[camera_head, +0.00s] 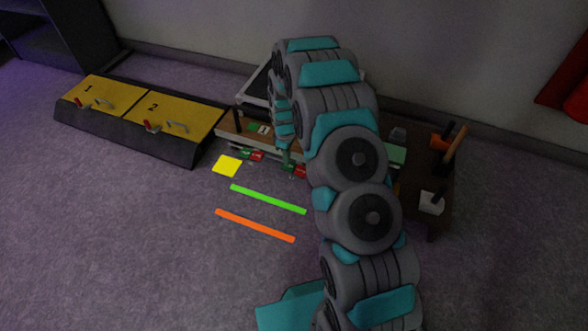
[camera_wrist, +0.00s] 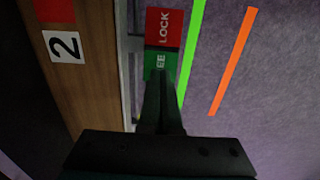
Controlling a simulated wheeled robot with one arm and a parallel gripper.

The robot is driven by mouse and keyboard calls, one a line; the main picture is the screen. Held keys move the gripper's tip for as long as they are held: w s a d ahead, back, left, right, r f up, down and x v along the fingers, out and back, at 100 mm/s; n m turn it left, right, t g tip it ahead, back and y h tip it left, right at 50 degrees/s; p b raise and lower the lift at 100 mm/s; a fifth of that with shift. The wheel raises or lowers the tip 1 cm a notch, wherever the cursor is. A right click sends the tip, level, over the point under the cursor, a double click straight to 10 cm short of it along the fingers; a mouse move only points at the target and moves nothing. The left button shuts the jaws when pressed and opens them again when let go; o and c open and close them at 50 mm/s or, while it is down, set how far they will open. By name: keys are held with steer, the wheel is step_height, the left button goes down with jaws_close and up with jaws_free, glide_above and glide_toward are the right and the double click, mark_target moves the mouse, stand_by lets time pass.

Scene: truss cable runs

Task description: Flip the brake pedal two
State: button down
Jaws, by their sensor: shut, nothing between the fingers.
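Brake pedal two shows in the wrist view as a rocker with a red LOCK half (camera_wrist: 165,27) and a green half (camera_wrist: 161,62), partly hidden, with "EE" readable. It sits at the edge of a wooden board beside a white "2" label (camera_wrist: 64,46). My gripper (camera_wrist: 162,85) is shut and empty, its tips over the lower part of the green half. I cannot tell whether they touch it. In the head view the pedal (camera_head: 298,171) is at the board's front edge, with my gripper (camera_head: 286,158) just left of it.
Another red and green pedal (camera_head: 250,155) is farther left, near the "1" label (camera_head: 263,129). A black case with yellow lids (camera_head: 185,115) numbered 1 and 2 stands left. Green (camera_head: 268,199) and orange (camera_head: 255,225) strips lie on open carpet in front. A dark table (camera_head: 440,205) is right.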

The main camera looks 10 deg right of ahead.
steer(key=shift+f, duration=0.6)
stand_by(0.3)
steer(key=shift+r, duration=0.15)
steer(key=shift+r+p, duration=0.45)
steer(key=shift+r, duration=2.9)
